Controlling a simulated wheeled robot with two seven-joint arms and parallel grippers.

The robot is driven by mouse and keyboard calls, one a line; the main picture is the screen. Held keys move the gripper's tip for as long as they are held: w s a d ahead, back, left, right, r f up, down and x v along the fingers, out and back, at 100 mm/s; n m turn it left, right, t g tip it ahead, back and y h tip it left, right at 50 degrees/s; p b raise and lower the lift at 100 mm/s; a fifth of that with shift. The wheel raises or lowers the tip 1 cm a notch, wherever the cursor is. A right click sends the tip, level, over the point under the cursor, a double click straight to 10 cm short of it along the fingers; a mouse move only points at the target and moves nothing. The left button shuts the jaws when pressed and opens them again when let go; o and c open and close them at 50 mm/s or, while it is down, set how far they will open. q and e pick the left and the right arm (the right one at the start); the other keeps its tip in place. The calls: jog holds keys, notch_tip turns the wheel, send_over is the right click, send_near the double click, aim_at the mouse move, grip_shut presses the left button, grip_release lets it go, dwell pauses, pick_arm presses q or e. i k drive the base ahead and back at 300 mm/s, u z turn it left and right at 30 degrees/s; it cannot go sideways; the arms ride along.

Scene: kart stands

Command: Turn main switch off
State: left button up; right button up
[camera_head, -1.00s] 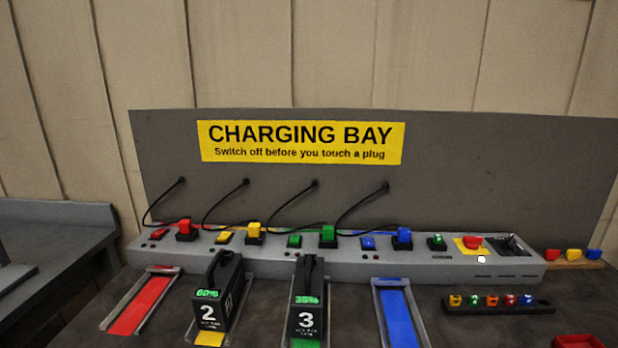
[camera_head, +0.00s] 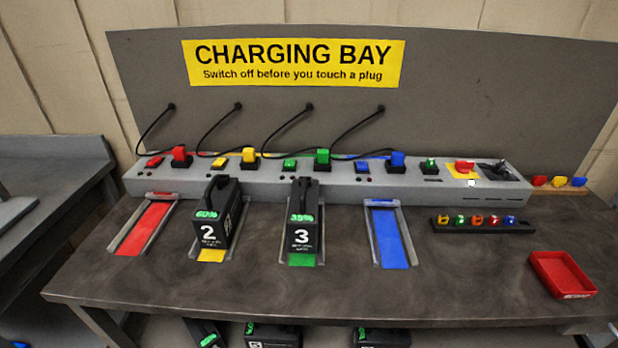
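The likely main switch (camera_head: 464,167) is a red knob on a yellow plate, toward the right end of the long grey power strip (camera_head: 300,182). A small white tag (camera_head: 471,183) sits at the plate's lower edge. I cannot tell from this view whether the switch is on or off. A small green switch (camera_head: 429,166) is just left of it, and a dark recess (camera_head: 498,171) is just right of it. Red, yellow, green and blue plugs stand in sockets along the strip, with black cables to the back panel. Neither of my grippers is in view.
Battery 2 (camera_head: 216,222) and battery 3 (camera_head: 303,222) stand on the yellow and green tracks. The red track (camera_head: 146,228) and blue track (camera_head: 390,236) are bare. A rack of coloured knobs (camera_head: 483,226) and a red tray (camera_head: 562,276) lie at right. The front of the table is clear.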

aim_at(462, 167)
jog(key=k, duration=0.55)
jog(key=z, duration=0.4)
jog(key=i, duration=0.4)
jog(key=z, duration=0.35)
